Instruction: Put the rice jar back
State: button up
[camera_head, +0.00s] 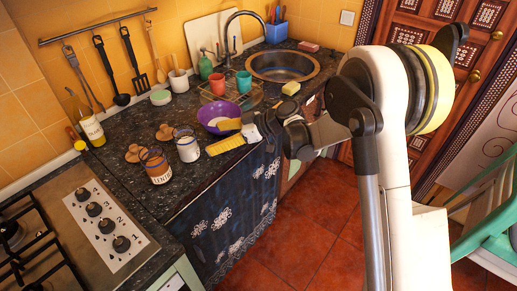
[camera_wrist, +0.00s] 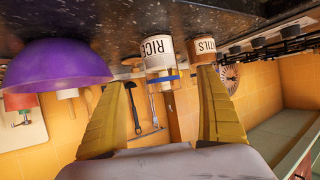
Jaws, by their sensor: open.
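The rice jar (camera_head: 187,150) stands upright on the dark counter, a clear jar with a white label. In the wrist view, which is upside down, the rice jar (camera_wrist: 157,52) shows its RICE label and a blue band near its top. My gripper (camera_head: 215,139) is open, its yellow fingers to the right of the jar and pointing toward it. In the wrist view the jar appears ahead, between the fingertips of my gripper (camera_wrist: 162,78); nothing is held. The lentils jar (camera_head: 160,169) stands close by, and also shows in the wrist view (camera_wrist: 205,49).
A purple bowl (camera_head: 211,113) stands just behind my gripper. Two round wooden lids (camera_head: 133,153) (camera_head: 165,133) lie beside the jars. A stove (camera_head: 80,225) is at the left, an oil bottle (camera_head: 92,130) near the wall. A sink (camera_head: 283,67) is at the back.

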jog(key=s+d+r+m+t+h, duration=0.1)
jog(key=s+d+r+m+h, duration=0.3)
jog(key=d, duration=0.3)
jog(key=s+d+r+m+t+h, duration=0.2)
jog(key=s+d+r+m, duration=0.2)
jog(key=s+d+r, duration=0.25)
jog(key=s+d+f+m+t+h, duration=0.1)
jog(key=s+d+m+h, duration=0.5)
jog(key=s+d, duration=1)
jog(key=shift+s+d+f+m+t+h, duration=0.15)
jog(key=shift+s+d+m+t+h, duration=0.25)
jog(key=shift+s+m, duration=0.55)
jog(key=shift+a, duration=0.1)
